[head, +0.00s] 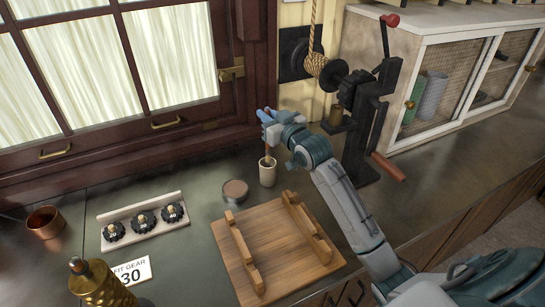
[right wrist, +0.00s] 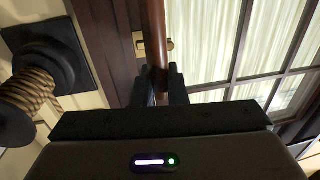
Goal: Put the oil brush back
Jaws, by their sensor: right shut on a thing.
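My right gripper (head: 267,122) is shut on the oil brush above the small cup. The brush's brown handle (head: 267,150) runs down from the jaws, and its lower end is at the mouth of the cream cup (head: 267,176). I cannot tell how deep the end sits in the cup. In the right wrist view the brown handle (right wrist: 159,45) stands between the dark fingers (right wrist: 160,88). The cup stands upright on the counter, behind the wooden tray. My left gripper is not in view.
A round tin (head: 235,190) stands just left of the cup. The wooden tray (head: 270,250) with two raised rails lies in front. A black crank machine (head: 365,120) stands to the right. A gear rack (head: 143,222), copper pot (head: 45,222) and brass piece (head: 100,285) are on the left.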

